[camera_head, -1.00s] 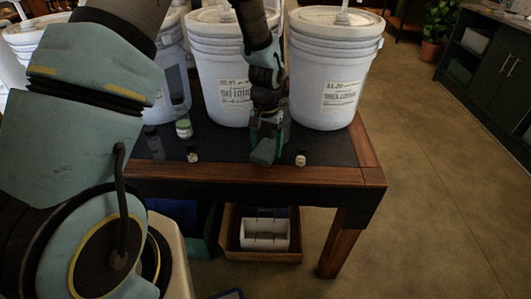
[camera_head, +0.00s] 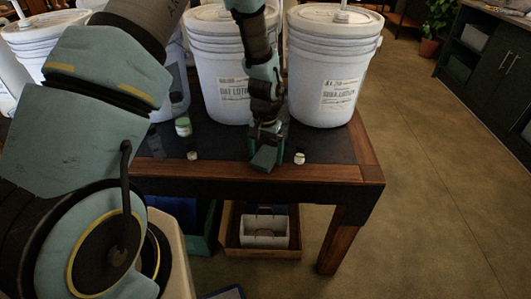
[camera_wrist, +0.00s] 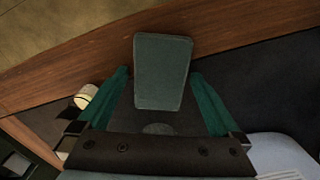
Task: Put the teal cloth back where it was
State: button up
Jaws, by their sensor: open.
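The teal cloth (camera_head: 264,158) shows as a small, flat grey-teal rectangle at the front edge of the table. In the wrist view the cloth (camera_wrist: 163,72) lies between and beyond my fingertips, across the dark table top and the wooden border. My gripper (camera_head: 267,138) is open above the table, pointing down, directly behind the cloth. In the wrist view its two green fingers (camera_wrist: 160,78) stand apart on either side of the cloth, with a visible gap to each. Whether the cloth rests fully flat is hard to tell.
White lotion buckets (camera_head: 333,70) stand behind my gripper, with another bucket (camera_head: 218,75) close to its left. Small jars stand on both sides, one to the right (camera_head: 299,158) and one to the left (camera_head: 193,155). A wooden crate (camera_head: 262,252) sits below the table (camera_head: 330,172).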

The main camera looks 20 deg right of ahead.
aim_at(266, 155)
notch_tip(266, 155, up, 12)
jog(key=b, duration=0.3)
jog(key=w+a+r+n, duration=0.2)
jog(key=a+r+n, duration=0.15)
jog(key=a, duration=1.05)
jog(key=s+a+r+n, duration=0.1)
jog(key=s+a+n, duration=0.1)
jog(key=a, duration=0.6)
jog(key=s+a+r+n+t, duration=0.1)
jog(key=s+a, duration=0.3)
jog(key=a, duration=0.4)
jog(key=shift+r+n+t, duration=0.3)
jog(key=shift+r+n, duration=0.4)
jog(key=shift+n, duration=0.15)
